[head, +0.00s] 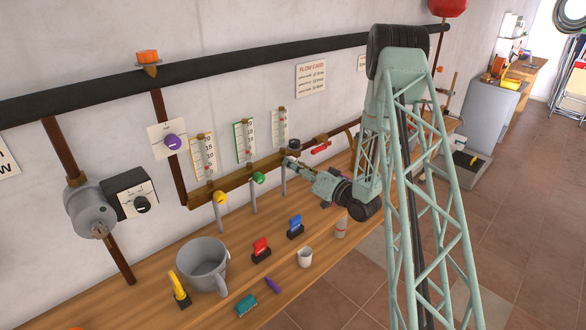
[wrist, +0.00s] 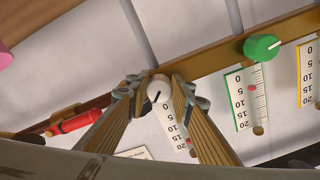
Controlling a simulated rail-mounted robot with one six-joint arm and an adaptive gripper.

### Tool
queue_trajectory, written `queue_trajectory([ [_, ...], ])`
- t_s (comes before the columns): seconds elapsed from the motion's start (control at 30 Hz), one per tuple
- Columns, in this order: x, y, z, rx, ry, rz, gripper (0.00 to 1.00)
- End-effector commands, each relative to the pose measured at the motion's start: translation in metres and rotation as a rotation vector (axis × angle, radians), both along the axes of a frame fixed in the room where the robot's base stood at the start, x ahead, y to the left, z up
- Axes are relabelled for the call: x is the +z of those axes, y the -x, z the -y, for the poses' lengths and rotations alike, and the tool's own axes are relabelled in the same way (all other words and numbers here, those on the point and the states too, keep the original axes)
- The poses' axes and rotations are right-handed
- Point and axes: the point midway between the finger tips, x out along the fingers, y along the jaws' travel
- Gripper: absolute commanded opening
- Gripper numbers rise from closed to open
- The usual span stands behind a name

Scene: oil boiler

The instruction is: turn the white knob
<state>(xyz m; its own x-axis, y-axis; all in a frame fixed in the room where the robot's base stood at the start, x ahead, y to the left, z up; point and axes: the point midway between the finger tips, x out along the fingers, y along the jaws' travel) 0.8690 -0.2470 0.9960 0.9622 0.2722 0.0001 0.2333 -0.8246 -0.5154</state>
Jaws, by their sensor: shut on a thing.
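The white knob (wrist: 158,86) sits on the brown manifold bar, beneath one of the scale gauges. In the wrist view it is between my fingertips, and a dark pointer line on it points downward in the picture. My gripper (wrist: 155,87) is shut on the knob, with one finger on each side. In the head view my gripper (head: 289,162) reaches left to the right-hand gauge on the wall. The knob cannot be made out there, behind the gripper.
A green knob (head: 258,178) and a yellow knob (head: 221,197) sit on the same bar (head: 235,180). A red-handled valve (head: 320,148) is right of my gripper. The bench below holds a grey pot (head: 204,264), a red switch (head: 261,247) and a blue switch (head: 295,224).

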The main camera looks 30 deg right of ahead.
Motion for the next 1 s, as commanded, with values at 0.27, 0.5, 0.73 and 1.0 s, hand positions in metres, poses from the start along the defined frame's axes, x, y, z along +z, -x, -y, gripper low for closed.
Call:
queue_trajectory([
  [0.27,-0.0022,-0.0003,0.0006,0.0,0.098,0.028,0.1],
  [0.5,-0.002,-0.0002,0.0008,0.0,0.167,0.047,0.1],
  [0.73,-0.0007,-0.0001,0.0008,0.0,0.182,0.051,0.1],
  [1.0,-0.0005,-0.0001,0.0007,0.0,0.181,0.05,0.3],
])
